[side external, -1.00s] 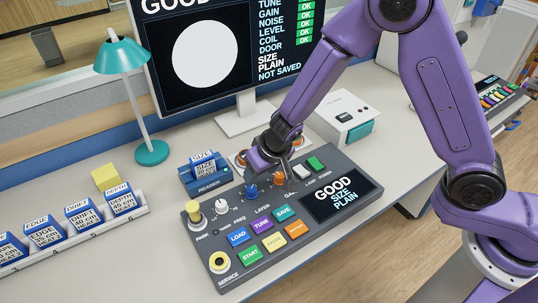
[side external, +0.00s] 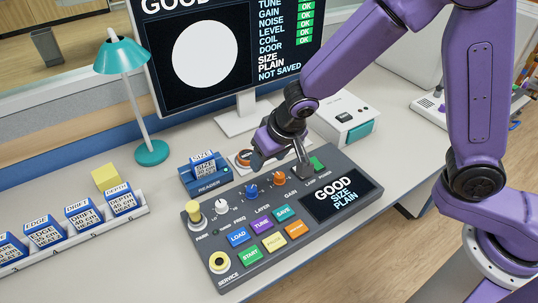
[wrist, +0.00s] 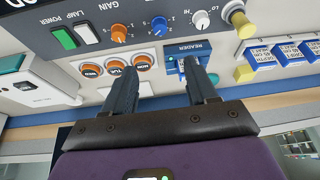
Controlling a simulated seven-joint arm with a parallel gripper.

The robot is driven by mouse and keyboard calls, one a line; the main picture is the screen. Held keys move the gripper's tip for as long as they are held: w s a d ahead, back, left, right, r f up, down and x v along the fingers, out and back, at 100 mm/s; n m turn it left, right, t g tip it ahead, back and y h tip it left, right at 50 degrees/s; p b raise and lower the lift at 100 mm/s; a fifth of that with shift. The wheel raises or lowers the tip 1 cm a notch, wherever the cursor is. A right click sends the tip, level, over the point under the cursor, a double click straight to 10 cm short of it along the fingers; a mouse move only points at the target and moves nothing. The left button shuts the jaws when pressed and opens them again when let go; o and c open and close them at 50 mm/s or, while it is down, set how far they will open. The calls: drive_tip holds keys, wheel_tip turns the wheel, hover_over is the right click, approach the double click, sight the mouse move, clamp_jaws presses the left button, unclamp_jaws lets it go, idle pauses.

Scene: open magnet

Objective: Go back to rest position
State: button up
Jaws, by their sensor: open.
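My gripper (side external: 281,166) is open and empty above the back part of the grey control panel (side external: 208,262). In the wrist view its two fingers (wrist: 160,68) stand apart with nothing between them. The fingers point toward the panel's back edge and the reader (wrist: 172,52). In the side view the reader (side external: 208,187) holds a blue SIZE block (side external: 204,164), left of my gripper. The panel display (side external: 338,196) reads GOOD SIZE PLAIN. My gripper hides part of the orange-ringed buttons behind the panel.
The monitor (side external: 282,60) stands behind, reading NOT SAVED. A teal lamp (side external: 152,152) is at left. A rack (side external: 140,211) of several blue blocks stands front left. A white box (side external: 345,112) is behind right. Orange buttons (wrist: 117,68) lie near my fingers. Space above the panel's front is clear.

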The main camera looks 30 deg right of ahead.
idle(0.3)
drive_tip(key=s+a+r+n+y, duration=0.3)
drive_tip(key=a+r+n+y, duration=0.1)
drive_tip(key=r+y, duration=0.25)
drive_tip(key=s+d+r+n+g, duration=0.3)
drive_tip(key=s+n+g, duration=0.1)
drive_tip(key=s, duration=0.7)
drive_tip(key=s+d+f+n+h, duration=0.1)
drive_tip(key=s+d+n+h, duration=0.1)
drive_tip(key=s+d, duration=0.4)
drive_tip(key=s+d+f+n+h, duration=0.1)
drive_tip(key=s+d+h, duration=0.4)
drive_tip(key=d, duration=1)
drive_tip(key=shift+s+d+n, duration=0.3)
drive_tip(key=shift+s+n, duration=0.1)
drive_tip(key=shift+f, duration=0.1)
